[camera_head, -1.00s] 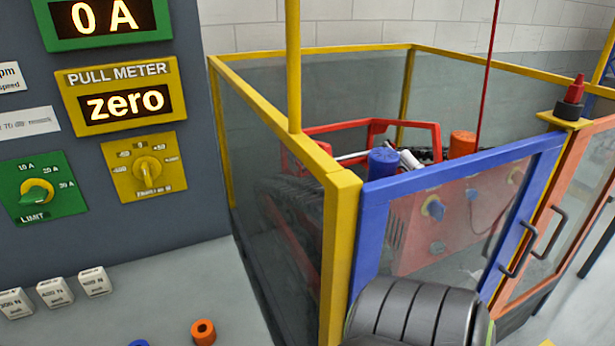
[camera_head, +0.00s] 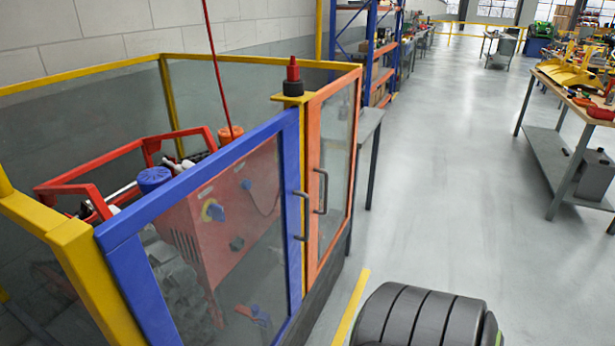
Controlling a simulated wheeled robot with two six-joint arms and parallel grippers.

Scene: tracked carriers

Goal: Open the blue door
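The blue door (camera_head: 119,226) is a blue frame with a clear panel, on the front of a yellow-framed enclosure at the left. Neither of my grippers shows in the head view. A dark ribbed rounded part at the bottom right appears to be mine, and it is apart from the blue door.
A red carrier (camera_head: 205,222) stands inside the enclosure. A red-topped lamp (camera_head: 293,76) sits on the corner between the doors. A workbench (camera_head: 560,125) stands at the right. The grey floor (camera_head: 440,170) between is clear, with a yellow line (camera_head: 350,308) near the enclosure.

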